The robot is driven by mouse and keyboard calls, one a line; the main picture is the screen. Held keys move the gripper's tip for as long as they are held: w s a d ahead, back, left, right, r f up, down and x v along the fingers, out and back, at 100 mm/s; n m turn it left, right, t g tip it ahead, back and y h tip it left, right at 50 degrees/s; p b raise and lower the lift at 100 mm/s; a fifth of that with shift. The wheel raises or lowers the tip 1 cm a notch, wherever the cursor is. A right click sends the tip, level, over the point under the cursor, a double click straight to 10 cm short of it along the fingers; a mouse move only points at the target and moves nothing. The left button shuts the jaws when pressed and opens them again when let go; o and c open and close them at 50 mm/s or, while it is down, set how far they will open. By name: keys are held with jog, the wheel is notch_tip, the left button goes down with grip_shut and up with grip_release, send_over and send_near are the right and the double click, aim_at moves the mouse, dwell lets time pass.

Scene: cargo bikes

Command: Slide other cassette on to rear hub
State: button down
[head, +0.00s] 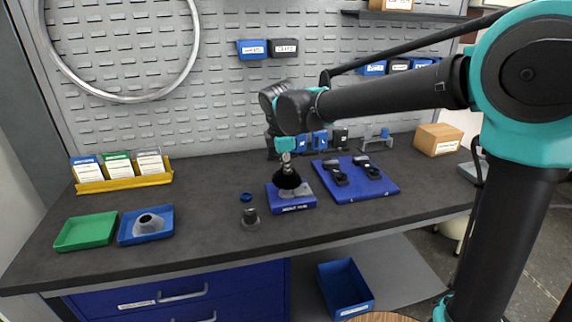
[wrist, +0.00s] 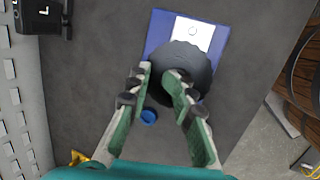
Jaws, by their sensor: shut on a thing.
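My gripper (head: 286,158) points down over a blue stand (head: 292,208) on the workbench. It is shut on a black toothed cassette (head: 288,180), which sits at the top of the stand. In the wrist view my gripper (wrist: 160,78) has its fingertips at the near edge of the round black cassette (wrist: 188,68), which lies over the blue stand (wrist: 157,32). The hub is hidden under the cassette, so I cannot tell how far down the cassette sits. A grey cone-shaped part (head: 149,222) lies in a blue tray (head: 128,238) at the left.
A small dark cylindrical part (head: 250,219) and a blue ring (head: 246,197) stand just left of the stand. A blue mat (head: 372,189) with dark tools is close on the right. An empty green tray (head: 86,231) is at the far left. A cardboard box (head: 438,139) stands at the back right.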

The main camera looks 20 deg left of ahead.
jog(key=shift+w+a+f, duration=0.1)
jog(key=shift+a+f, duration=0.05)
jog(key=shift+a, duration=0.2)
jog(key=c, duration=1.2)
grip_release()
jog(key=shift+w+a+f, duration=0.1)
jog(key=shift+w+f, duration=0.05)
